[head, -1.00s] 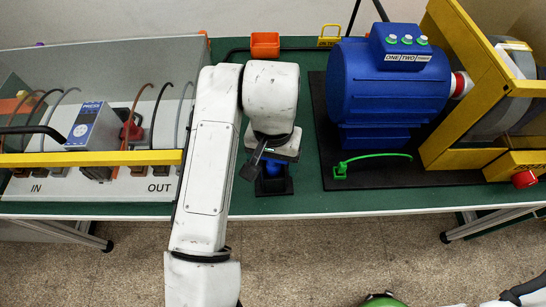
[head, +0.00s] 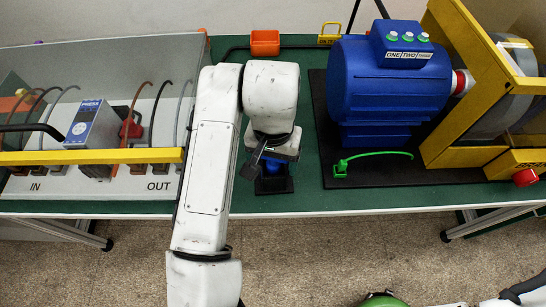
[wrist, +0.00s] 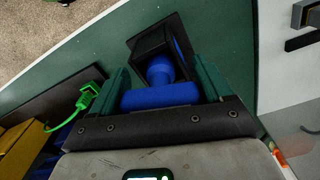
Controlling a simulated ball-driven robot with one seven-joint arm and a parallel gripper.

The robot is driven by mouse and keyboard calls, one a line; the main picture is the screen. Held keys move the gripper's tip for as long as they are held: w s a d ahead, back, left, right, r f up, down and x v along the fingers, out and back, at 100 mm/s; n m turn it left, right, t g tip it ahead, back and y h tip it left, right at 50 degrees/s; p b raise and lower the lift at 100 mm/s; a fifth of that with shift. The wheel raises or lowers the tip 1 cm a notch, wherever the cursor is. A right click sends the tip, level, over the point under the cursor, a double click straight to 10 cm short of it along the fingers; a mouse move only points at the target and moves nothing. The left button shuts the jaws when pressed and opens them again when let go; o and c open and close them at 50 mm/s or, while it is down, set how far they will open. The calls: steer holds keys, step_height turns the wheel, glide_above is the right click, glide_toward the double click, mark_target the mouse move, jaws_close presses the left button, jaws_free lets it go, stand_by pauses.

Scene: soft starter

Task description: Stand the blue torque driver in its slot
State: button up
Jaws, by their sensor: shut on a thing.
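The blue torque driver (wrist: 160,95) lies between the two fingers of my gripper (wrist: 162,82) in the wrist view, its thick blue bar held crosswise. A rounded blue part (wrist: 160,70) of it shows beyond the bar, at the black slot holder (wrist: 150,45). In the head view my gripper (head: 276,153) is directly above the small black holder (head: 274,186), with a little blue of the driver (head: 272,169) showing between them. The wrist and fingers hide most of the driver. I cannot tell how deep it sits in the slot.
A blue motor (head: 390,90) on a black plate stands to the right, with a green cable (head: 375,156) on the plate. A grey panel case with a yellow bar (head: 90,157) stands left. The table's front edge is close to the holder.

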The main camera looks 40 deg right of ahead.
steer(key=o, duration=1)
steer(key=shift+c, duration=0.2)
step_height(320, 180, up, 11)
steer(key=shift+f, duration=0.1)
